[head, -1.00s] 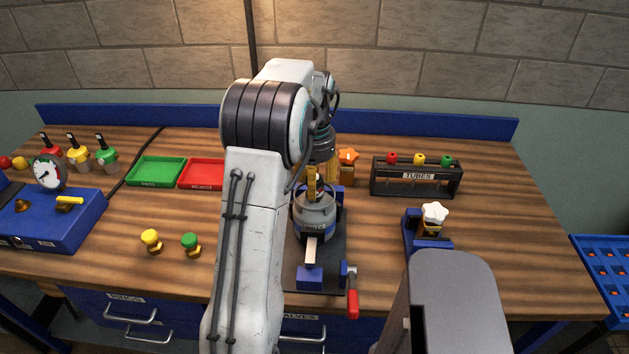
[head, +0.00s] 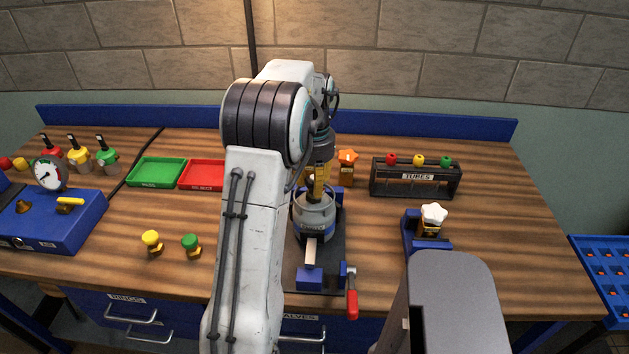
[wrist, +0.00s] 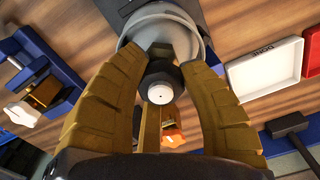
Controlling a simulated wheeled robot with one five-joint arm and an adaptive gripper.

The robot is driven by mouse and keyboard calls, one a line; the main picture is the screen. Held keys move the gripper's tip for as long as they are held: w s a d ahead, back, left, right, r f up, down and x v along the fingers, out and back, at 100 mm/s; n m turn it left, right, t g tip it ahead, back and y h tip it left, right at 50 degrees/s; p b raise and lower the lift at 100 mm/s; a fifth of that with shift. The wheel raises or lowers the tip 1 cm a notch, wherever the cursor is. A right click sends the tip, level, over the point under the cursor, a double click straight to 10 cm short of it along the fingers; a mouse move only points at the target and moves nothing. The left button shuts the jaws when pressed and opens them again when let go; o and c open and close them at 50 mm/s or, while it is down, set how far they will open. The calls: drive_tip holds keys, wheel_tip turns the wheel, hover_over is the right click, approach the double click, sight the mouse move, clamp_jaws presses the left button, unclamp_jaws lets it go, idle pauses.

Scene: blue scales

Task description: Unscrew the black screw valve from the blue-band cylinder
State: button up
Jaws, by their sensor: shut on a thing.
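The blue-band cylinder (head: 313,225) is a grey bottle with a blue band, standing upright in a clamp on the bench. Its grey collar also shows at the top of the wrist view (wrist: 192,27). My gripper (head: 320,190) points down over the cylinder's top. In the wrist view its yellow-brown fingers (wrist: 160,82) are shut on the black screw valve (wrist: 161,73), a dark round knob with a pale centre. The fingers hide its sides. I cannot tell whether the valve is still seated in the cylinder's neck.
The clamp's base (head: 323,278) has a red handle (head: 352,306) at its right. An orange star-knob valve (head: 347,157) stands close behind. A tube rack (head: 416,188) and a white-knob valve in a blue holder (head: 428,244) are to the right. Green (head: 157,172) and red (head: 201,174) trays lie left.

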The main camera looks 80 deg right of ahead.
drive_tip(key=n, duration=0.3)
drive_tip(key=shift+n, duration=0.3)
drive_tip(key=n+p, duration=0.1)
drive_tip(key=n, duration=0.3)
drive_tip(key=shift+n, duration=0.3)
drive_tip(key=n, duration=0.4)
drive_tip(key=shift+n, duration=0.3)
drive_tip(key=shift+n+p, duration=0.35)
drive_tip(key=shift+n, duration=1.35)
drive_tip(key=o, duration=1.3)
drive_tip(key=shift+c, duration=0.2)
